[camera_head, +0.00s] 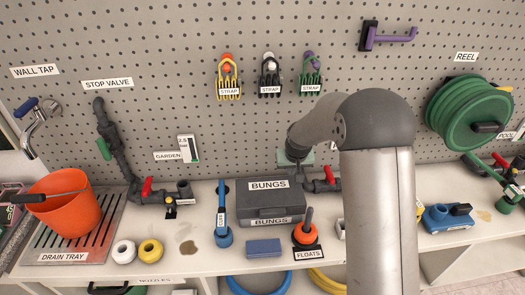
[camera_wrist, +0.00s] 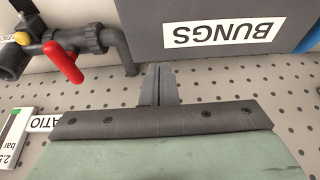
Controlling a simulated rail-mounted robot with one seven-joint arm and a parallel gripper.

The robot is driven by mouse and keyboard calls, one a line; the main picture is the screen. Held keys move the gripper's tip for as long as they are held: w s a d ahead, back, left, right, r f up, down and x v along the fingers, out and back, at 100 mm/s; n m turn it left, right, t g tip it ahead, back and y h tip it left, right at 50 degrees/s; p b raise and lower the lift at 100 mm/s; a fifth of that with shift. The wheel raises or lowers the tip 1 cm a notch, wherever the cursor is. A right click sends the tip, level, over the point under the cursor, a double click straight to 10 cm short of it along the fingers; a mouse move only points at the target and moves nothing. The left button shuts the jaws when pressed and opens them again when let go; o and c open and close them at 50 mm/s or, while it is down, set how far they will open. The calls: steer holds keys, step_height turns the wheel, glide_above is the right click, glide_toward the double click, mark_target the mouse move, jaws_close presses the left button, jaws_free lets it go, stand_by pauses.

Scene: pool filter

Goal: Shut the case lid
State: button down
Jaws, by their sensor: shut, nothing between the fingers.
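The dark grey case (camera_head: 268,212) stands on the white shelf, with a BUNGS label on its front and another on its lid (camera_head: 255,198). The lid lies over the case; I cannot tell whether it is fully seated. In the wrist view the lid (camera_wrist: 205,12) shows at the top right, its label upside down. My gripper (camera_head: 297,172) is just behind the case's right rear part, close to the pegboard.
A valve with a red handle (camera_wrist: 63,60) is beside the case. A blue tool (camera_head: 222,215) stands left of it, a float (camera_head: 306,235) at its front right, and a blue block (camera_head: 263,248) in front. The pegboard (camera_head: 190,80) rises behind.

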steer(key=shift+r, duration=0.15)
step_height(320, 180, up, 6)
steer(key=shift+f+p, duration=0.1)
steer(key=shift+p, duration=1.15)
steer(key=s+d+r+g, duration=0.1)
steer(key=s+d+r, duration=0.2)
steer(key=s, duration=0.9)
steer(key=s+d+r+m+g, duration=0.1)
steer(key=s+d+r, duration=0.2)
steer(key=s, duration=1)
steer(key=s+d+r+m+g, duration=0.1)
steer(key=s+d, duration=0.4)
steer(key=s, duration=0.7)
steer(key=shift+s+d+r+h, duration=0.3)
steer(key=shift+s+r, duration=0.1)
steer(key=shift+r, duration=0.5)
